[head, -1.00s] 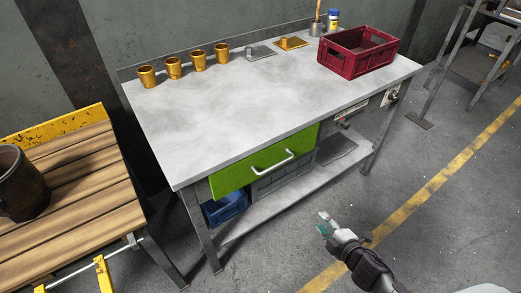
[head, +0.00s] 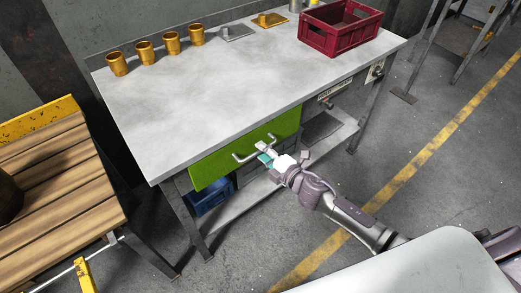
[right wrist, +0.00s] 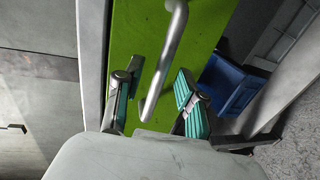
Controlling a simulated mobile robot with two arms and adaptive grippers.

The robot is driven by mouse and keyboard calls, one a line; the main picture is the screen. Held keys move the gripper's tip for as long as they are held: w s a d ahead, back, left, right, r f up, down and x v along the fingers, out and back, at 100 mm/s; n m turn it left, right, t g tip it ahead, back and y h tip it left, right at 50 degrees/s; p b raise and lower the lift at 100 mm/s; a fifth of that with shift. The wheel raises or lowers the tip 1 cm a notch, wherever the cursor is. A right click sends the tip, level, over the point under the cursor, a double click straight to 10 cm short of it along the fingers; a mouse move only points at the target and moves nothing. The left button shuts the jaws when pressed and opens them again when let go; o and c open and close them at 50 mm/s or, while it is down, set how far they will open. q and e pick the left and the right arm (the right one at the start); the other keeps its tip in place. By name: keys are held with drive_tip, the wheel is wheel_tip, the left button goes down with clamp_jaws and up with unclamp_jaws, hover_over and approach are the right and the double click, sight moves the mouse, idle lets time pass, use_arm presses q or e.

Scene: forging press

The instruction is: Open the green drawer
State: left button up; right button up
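The green drawer (head: 212,170) sits under the left front of the grey workbench and looks closed. Its silver bar handle (head: 243,158) runs along its front. My right gripper (head: 264,152) is at the right part of the handle in the head view. In the right wrist view the drawer (right wrist: 140,35) fills the middle, and the handle (right wrist: 168,62) passes between the two spread fingers of my right gripper (right wrist: 157,100). The fingers stand apart from the bar on both sides. My left gripper is not in view.
The workbench (head: 180,110) carries several gold cups and a red crate (head: 340,42). A blue bin (head: 212,195) sits below the drawer on the lower shelf (head: 245,200). A wooden-slatted bench (head: 60,190) stands at the left. The floor in front is clear.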

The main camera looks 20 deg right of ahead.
drive_tip(key=shift+x, duration=0.95)
clamp_jaws()
